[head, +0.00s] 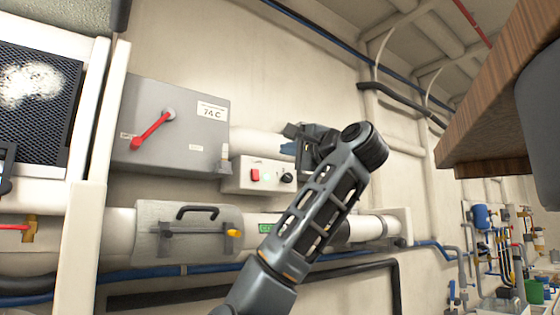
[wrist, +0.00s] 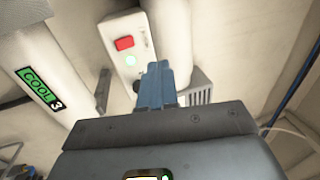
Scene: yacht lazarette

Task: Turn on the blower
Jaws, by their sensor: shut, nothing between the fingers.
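A small white control box (head: 243,178) is on the wall, with a red rocker switch (head: 255,175), a small pale green light (head: 267,176) and a black knob (head: 287,178). Nothing in view is clearly marked as the blower. My gripper (head: 288,147) is above and right of the box, over the knob end. In the wrist view, its blue fingers (wrist: 156,68) are together and empty. They partly cover the black knob (wrist: 138,86). The red switch (wrist: 123,43) and the light (wrist: 130,61) stay clear of the fingers, to their upper left. Contact with the knob cannot be told.
A grey box (head: 190,125) with a red lever and a "74 C" label is left of the control box. Below runs a white pipe (head: 375,228) with a handled grey cover (head: 187,240). A wooden edge (head: 500,105) juts in at the upper right.

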